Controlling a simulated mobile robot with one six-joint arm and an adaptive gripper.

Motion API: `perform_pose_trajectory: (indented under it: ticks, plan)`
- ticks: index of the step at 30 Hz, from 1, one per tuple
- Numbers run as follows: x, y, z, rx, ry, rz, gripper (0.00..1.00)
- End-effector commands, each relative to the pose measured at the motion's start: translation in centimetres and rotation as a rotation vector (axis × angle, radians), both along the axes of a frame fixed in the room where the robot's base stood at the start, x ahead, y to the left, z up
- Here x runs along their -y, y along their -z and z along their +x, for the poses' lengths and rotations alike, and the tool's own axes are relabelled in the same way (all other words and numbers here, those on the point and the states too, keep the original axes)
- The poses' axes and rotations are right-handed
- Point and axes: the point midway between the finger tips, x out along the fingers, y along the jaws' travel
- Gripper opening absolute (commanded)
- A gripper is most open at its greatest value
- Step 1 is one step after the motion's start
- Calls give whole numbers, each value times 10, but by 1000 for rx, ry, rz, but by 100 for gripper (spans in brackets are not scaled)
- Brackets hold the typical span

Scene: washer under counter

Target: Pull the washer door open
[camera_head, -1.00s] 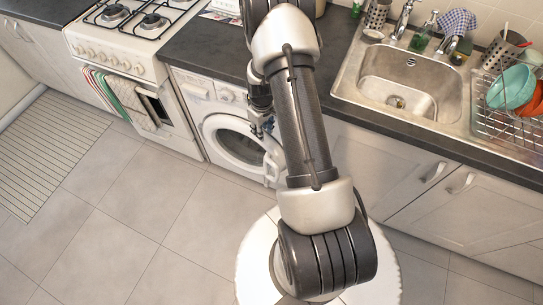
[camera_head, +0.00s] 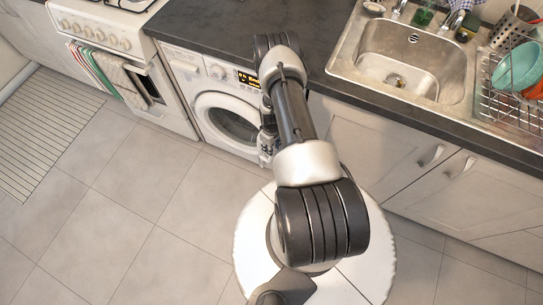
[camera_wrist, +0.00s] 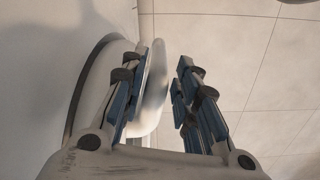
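The white washer (camera_head: 190,72) stands under the counter, left of my arm. Its round door (camera_head: 232,122) with dark glass looks shut against the front. My gripper (camera_head: 267,148) is at the door's right edge, partly hidden by my arm. In the wrist view my gripper (camera_wrist: 172,62) is open, with its two blue-and-dark fingers apart. A pale curved piece, seemingly the door handle (camera_wrist: 156,88), shows between the fingers, nearer the left one. Whether a finger touches it I cannot tell. The door's curved rim (camera_wrist: 92,85) is left of the left finger.
The stove (camera_head: 110,40) with hanging towels stands left of the washer. Cabinet doors (camera_head: 375,145) are to the right, below the sink (camera_head: 405,60). The dark counter (camera_head: 225,30) overhangs the washer. The tiled floor (camera_head: 150,215) in front is clear at left.

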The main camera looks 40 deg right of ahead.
Motion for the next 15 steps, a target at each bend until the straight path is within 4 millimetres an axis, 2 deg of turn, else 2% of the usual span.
perform_pose_trajectory:
  ticks: [1, 6, 10, 15]
  plan:
    - [-1, 17, -1, -1, 0, 1, 28]
    - [0, 50, 0, 0, 0, 0, 28]
    - [0, 67, 0, 0, 0, 0, 28]
    - [0, 78, 0, 0, 0, 0, 28]
